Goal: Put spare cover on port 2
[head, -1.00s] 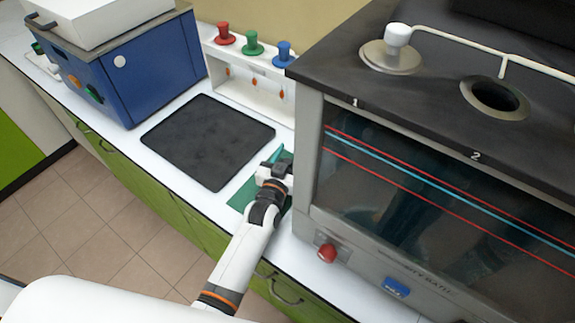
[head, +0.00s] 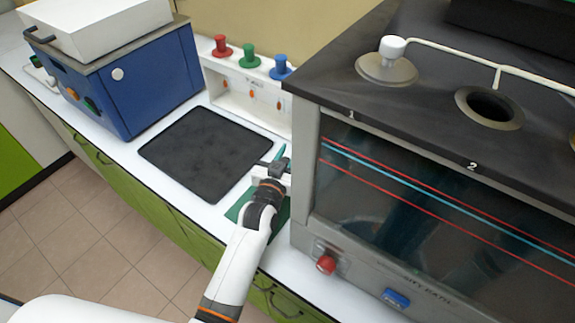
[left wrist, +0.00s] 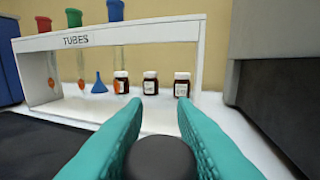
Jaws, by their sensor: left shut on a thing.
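Port 2 (head: 489,107) is an open dark hole with a grey rim in the black top of the bath, beside the printed 2. Port 1's cover (head: 386,69), a grey disc with a white knob, sits near the printed 1. My left gripper (head: 283,160) is over the counter just left of the bath, well below and left of port 2. In the left wrist view its teal fingers (left wrist: 158,130) are shut on a dark rounded thing (left wrist: 160,158). Most of that thing is hidden, so I cannot tell whether it is the spare cover. My right gripper is not in view.
The bath's grey side wall (head: 303,170) rises close to the right of my left gripper. A white tube rack (head: 240,98) with coloured stoppers stands behind, with small bottles (left wrist: 150,83) in it. A black mat (head: 200,150) and a blue box (head: 140,80) are to the left.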

